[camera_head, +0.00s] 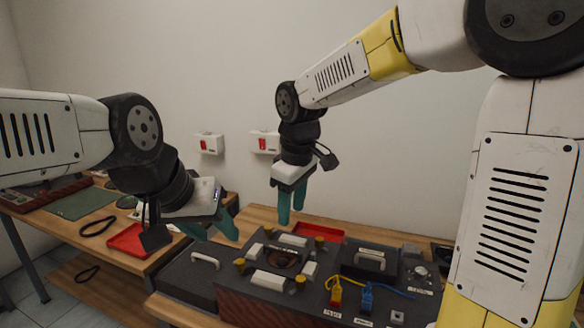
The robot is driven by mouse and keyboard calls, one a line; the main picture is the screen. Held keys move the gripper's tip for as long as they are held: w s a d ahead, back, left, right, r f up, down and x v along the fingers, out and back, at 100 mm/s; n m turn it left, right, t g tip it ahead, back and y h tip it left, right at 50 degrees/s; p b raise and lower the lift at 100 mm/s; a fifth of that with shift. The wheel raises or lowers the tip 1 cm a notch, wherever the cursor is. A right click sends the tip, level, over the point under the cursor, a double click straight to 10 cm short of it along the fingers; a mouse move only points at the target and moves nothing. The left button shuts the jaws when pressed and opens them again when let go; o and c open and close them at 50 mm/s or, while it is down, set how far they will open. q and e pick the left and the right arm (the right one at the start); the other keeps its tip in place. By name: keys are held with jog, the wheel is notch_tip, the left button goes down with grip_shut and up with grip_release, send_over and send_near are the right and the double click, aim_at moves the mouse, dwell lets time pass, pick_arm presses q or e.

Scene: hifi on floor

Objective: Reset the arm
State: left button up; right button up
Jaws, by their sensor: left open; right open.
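My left arm comes in from the left, and its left gripper (212,230) with teal fingers points down and to the right. My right arm reaches in from the upper right and bends down at the middle. Its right gripper (291,212) hangs with teal fingers pointing down behind the hi-fi unit (258,305). It is open and holds nothing that I can see.
The unit's top carries knobs, white blocks, a red connector (336,294) and a blue connector (367,298). A dark case (185,280) with a handle stands left of it. A red tray (128,241) lies on the left wooden table. Two white boxes hang on the wall.

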jog(key=s+d+r+m+t+y, duration=0.1)
jog(key=s+d+r+m+t, duration=0.2)
jog(key=s+d+m, duration=0.8)
jog(key=s+d+t, duration=0.1)
jog(key=s+d, duration=0.2)
jog(key=d, duration=0.1)
jog(key=shift+s+d+r, duration=0.15)
jog(key=shift+s+r, duration=0.05)
jog(key=shift+s, duration=0.05)
